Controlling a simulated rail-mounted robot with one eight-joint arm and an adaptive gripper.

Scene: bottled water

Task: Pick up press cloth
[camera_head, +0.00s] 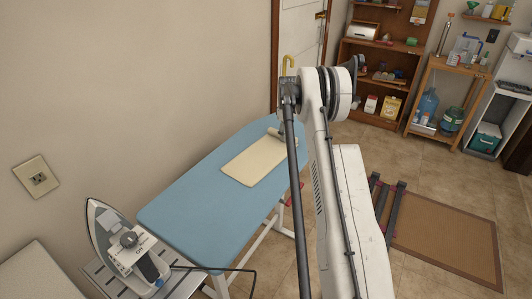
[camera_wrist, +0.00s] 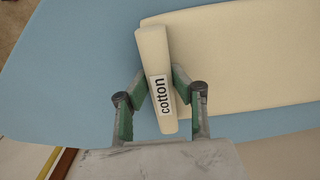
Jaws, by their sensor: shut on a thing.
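The cream press cloth (camera_head: 258,161) lies flat on the far half of the blue ironing board (camera_head: 205,205). It also shows in the wrist view (camera_wrist: 240,60). At its end is a raised, narrow cream part, like a roll or upright fold, with a white label reading "cotton" (camera_wrist: 160,92). I cannot tell whether this part is joined to the flat cloth. My gripper (camera_wrist: 160,78) is shut on this labelled part, one green-padded finger on each side, over the board. In the head view my arm hides most of the gripper.
A clothes iron (camera_head: 127,247) stands on a metal rest at the near end of the board, with a dark cord beside it. A beige wall runs along the left. Wooden shelves (camera_head: 383,60) and a brown mat (camera_head: 445,240) are at the right, with open tiled floor between.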

